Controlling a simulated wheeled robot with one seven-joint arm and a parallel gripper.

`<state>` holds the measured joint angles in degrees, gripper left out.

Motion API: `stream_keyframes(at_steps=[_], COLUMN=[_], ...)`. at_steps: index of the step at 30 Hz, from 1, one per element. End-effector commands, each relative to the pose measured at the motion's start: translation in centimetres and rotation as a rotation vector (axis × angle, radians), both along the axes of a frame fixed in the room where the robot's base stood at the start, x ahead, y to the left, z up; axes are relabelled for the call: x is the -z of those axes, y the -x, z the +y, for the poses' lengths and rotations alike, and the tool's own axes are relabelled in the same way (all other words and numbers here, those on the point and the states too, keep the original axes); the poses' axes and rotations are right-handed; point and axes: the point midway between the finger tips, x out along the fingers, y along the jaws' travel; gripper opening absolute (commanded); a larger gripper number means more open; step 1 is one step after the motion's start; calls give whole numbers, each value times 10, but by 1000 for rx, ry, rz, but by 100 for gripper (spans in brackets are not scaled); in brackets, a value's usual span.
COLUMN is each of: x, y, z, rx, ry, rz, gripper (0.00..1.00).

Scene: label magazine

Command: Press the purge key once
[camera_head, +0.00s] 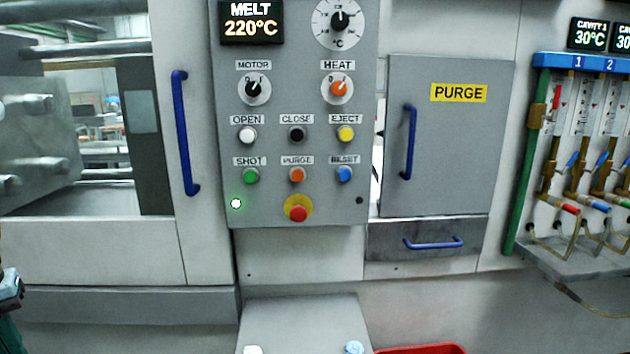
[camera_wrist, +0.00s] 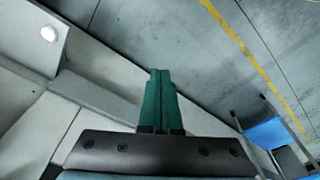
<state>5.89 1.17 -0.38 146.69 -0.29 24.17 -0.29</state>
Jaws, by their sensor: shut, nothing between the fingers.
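The purge key is an orange round button (camera_head: 297,174) under a small PURGE label, in the lower button row of the grey control panel (camera_head: 225,110) in the head view. It sits between the green SHOT button (camera_head: 251,175) and the blue RESET button (camera_head: 344,174). My gripper (camera_wrist: 160,73) shows in the wrist view, its two green fingers shut together with nothing between them. The purge key is not visible in the wrist view, so my gripper is away from it.
Below the purge key is a red mushroom button (camera_head: 298,213) on a yellow ring. Above are the OPEN, CLOSE and EJECT buttons. A yellow PURGE sign (camera_head: 459,93) marks a grey door (camera_head: 450,150) on the right. A blue handle (camera_head: 186,133) stands out left of the panel.

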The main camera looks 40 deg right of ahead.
Motion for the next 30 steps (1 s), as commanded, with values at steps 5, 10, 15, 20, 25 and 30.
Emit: stream_keyframes(at_steps=[5, 10, 15, 20, 25, 30], x=[0, -2, -18, -44, -75, -105], y=[0, -5, -34, -57, -44, 0], z=[0, -6, -58, -156, -264, -358], rx=[0, 51, 424, 974, 1491, 1903], ry=[0, -5, -46, -100, -147, -179], rz=[0, -19, -157, -386, -649, -920], gripper=[0, 0, 0, 0, 0, 0])
